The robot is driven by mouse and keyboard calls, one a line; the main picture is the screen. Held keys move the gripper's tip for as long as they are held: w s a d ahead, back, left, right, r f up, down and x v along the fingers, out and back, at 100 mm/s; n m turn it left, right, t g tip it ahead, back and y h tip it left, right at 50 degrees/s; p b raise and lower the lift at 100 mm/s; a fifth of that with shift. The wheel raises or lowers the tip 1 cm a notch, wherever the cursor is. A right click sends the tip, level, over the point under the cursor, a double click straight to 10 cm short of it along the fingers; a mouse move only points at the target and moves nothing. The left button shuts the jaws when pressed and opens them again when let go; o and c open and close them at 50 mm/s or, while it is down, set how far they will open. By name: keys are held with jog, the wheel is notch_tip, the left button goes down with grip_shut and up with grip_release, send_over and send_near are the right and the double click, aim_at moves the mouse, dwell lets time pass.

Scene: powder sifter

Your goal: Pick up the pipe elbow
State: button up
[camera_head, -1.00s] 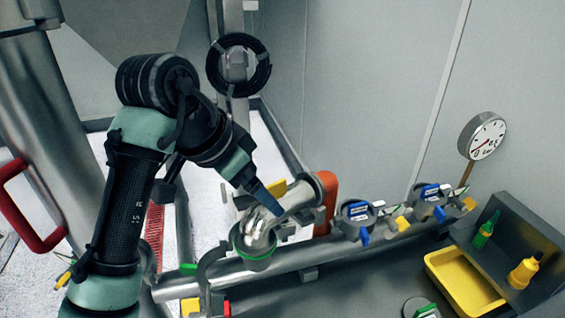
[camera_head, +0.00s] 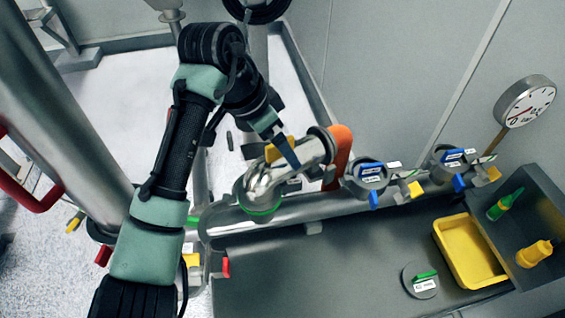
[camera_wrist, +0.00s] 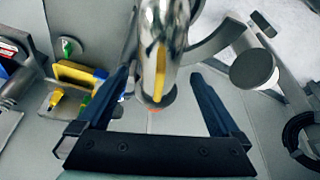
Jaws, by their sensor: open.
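The pipe elbow (camera_head: 275,178) is a shiny metal bend with a green ring at its lower end, sitting at the horizontal pipe in the head view. In the wrist view the elbow's polished metal (camera_wrist: 163,40) runs down from the top between my fingers, with a yellow part on its face. My gripper (camera_head: 287,152) is over the elbow's upper part in the head view. In the wrist view my gripper (camera_wrist: 160,82) is open, one blue finger on each side of the metal, with gaps on both sides. Whether the fingers touch it on the far side is hidden.
An orange part (camera_head: 341,150) stands just right of the elbow. Blue-handled valves (camera_head: 372,172) line the pipe (camera_head: 325,206). A yellow tray (camera_head: 468,250), bottles and a round lid (camera_head: 420,280) are at right. A gauge (camera_head: 525,102) is on the wall side.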

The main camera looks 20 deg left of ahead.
jog(key=p+x, duration=0.1)
jog(key=x, duration=0.3)
jog(key=shift+w+d+f, duration=0.1)
jog(key=shift+w+d, duration=0.1)
jog(key=shift+w, duration=0.05)
jog(key=shift+c, duration=0.3)
grip_shut()
